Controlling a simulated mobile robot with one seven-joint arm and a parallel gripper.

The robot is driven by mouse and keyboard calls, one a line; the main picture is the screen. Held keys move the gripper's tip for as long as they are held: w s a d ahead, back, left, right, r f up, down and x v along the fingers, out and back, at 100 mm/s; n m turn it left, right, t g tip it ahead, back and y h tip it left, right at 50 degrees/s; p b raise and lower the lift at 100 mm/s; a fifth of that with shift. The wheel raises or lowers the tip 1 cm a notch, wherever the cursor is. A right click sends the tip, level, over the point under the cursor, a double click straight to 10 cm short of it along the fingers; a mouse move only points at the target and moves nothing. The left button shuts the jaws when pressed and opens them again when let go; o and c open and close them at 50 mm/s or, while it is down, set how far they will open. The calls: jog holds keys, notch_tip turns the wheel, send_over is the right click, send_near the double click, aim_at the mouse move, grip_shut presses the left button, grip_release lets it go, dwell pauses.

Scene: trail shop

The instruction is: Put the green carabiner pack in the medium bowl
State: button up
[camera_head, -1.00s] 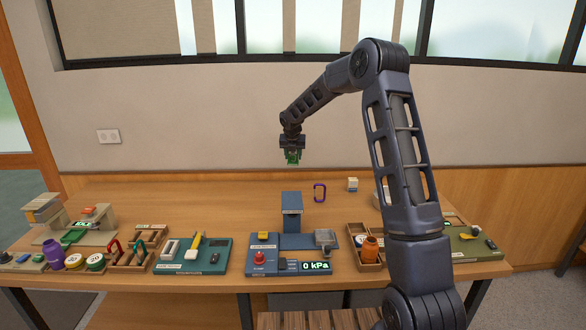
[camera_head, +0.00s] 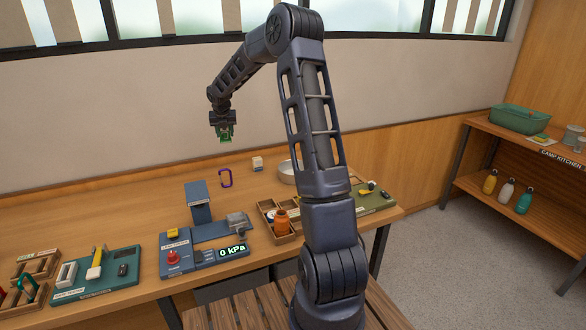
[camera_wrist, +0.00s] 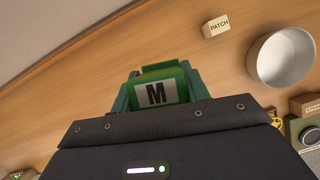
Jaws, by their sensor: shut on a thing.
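My gripper (camera_head: 224,136) is shut on the green carabiner pack (camera_head: 226,131) and holds it in the air above the back of the workbench. In the wrist view the green pack (camera_wrist: 158,88) shows a white label with a black M between the fingers. A round pale bowl (camera_wrist: 282,57) stands on the bench to the right of the pack in the wrist view. In the head view the bowl (camera_head: 287,172) is partly hidden behind my arm. I cannot tell its size class for sure.
A blue press station (camera_head: 198,205) and a wooden tray with an orange bottle (camera_head: 281,222) are in front. A camp kitchen shelf (camera_head: 530,140) with a green bin (camera_head: 519,118) stands at right.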

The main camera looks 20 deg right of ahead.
jog(key=s+d+m, duration=0.1)
jog(key=s+d, duration=0.2)
jog(key=d, duration=0.7)
jog(key=s+d+h, duration=0.1)
jog(key=s+d, duration=0.3)
jog(key=d, duration=0.5)
jog(key=s+d+m, duration=0.1)
jog(key=s+d, duration=0.2)
jog(key=d, duration=0.7)
notch_tip(320, 180, down, 20)
jog(key=shift+w+r, duration=0.1)
jog(key=shift+r, duration=0.1)
jog(key=shift+f, duration=0.15)
jog(key=o, duration=1.1)
jog(key=shift+c, duration=0.2)
